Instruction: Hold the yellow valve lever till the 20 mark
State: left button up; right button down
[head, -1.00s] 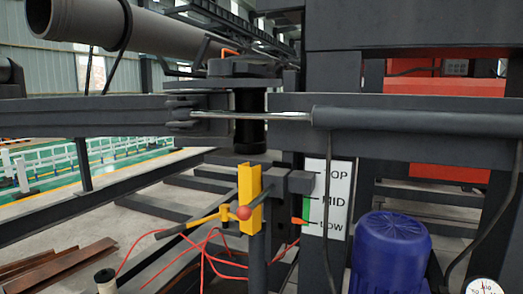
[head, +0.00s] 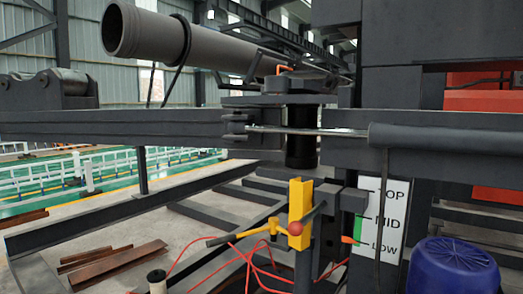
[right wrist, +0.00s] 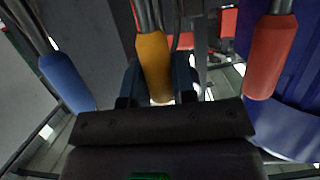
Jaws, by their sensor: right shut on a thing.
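The yellow valve lever (right wrist: 154,62) stands in the middle of the right wrist view, its lower end between my dark jaws. My right gripper (right wrist: 158,88) is shut on it. A blue lever (right wrist: 67,82) is to its left and a red lever (right wrist: 270,60) to its right, both apart from the jaws. Neither gripper shows in the head view, and my left gripper is in no view. No dial with a 20 mark is visible now.
A TOP/MID/LOW scale board (head: 394,218) has an orange pointer (head: 349,240) near LOW. A yellow post (head: 300,213) with a red ball stands left of it. Red hoses (head: 250,264) trail on the floor.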

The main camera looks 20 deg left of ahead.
jog(key=shift+w+r, duration=0.1)
jog(key=shift+w, duration=0.1)
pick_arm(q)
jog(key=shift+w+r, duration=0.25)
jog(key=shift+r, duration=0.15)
pick_arm(e)
jog(key=shift+w+d+g+p, duration=0.15)
jog(key=shift+w+g+p, duration=0.2)
jog(key=shift+g+p, duration=0.15)
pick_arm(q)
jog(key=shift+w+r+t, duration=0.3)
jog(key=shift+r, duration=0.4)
pick_arm(e)
jog(key=shift+w+f, duration=0.15)
jog(key=shift+f, duration=0.05)
